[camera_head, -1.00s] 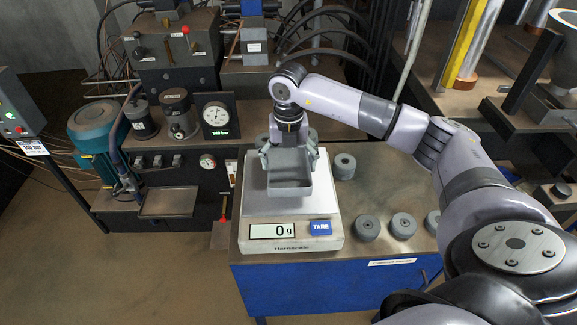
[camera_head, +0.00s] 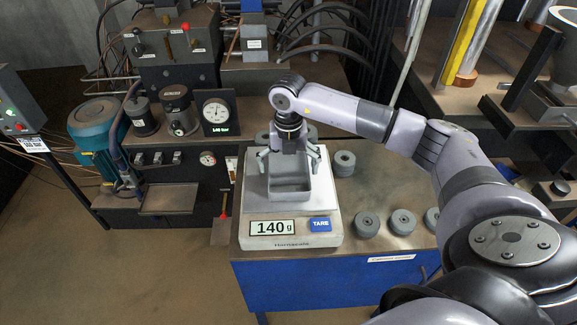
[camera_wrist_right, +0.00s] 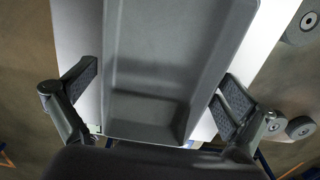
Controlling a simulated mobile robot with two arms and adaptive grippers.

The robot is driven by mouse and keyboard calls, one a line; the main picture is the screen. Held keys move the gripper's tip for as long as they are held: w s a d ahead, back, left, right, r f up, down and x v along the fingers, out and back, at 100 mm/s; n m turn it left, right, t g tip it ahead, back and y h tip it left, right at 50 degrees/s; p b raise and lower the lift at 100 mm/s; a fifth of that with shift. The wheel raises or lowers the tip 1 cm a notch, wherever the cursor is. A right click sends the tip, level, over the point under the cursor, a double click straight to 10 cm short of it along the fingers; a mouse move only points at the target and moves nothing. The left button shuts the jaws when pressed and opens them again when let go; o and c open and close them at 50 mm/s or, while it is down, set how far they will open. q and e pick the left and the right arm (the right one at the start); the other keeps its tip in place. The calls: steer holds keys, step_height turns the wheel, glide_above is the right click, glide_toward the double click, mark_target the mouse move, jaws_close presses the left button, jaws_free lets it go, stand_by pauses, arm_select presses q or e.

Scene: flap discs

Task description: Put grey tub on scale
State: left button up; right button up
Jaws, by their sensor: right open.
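The grey tub (camera_head: 290,190) sits upright on the white plate of the scale (camera_head: 327,210), and the display reads 140 g. In the right wrist view the tub (camera_wrist_right: 165,70) fills the middle, with the scale's pale plate (camera_wrist_right: 80,45) on both sides of it. My right gripper (camera_head: 289,155) is over the back part of the tub, its fingers spread open. In the wrist view the fingers (camera_wrist_right: 150,100) stand on either side of the tub, with gaps between them and its walls. My left gripper is not in view.
Several grey flap discs stand on the bench around the scale, one stack (camera_head: 344,164) behind right and others (camera_head: 402,222) to the right. A gauge panel (camera_head: 216,113) and a teal motor (camera_head: 97,125) are at the left. Bare bench (camera_head: 385,180) lies right of the scale.

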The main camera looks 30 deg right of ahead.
mark_target(288, 174)
steer(key=shift+r, duration=0.2)
steer(key=shift+w+r, duration=0.1)
steer(key=shift+r, duration=0.2)
step_height(288, 174, up, 11)
steer(key=b, duration=0.3)
steer(key=shift+r, duration=0.2)
steer(key=shift+f, duration=0.1)
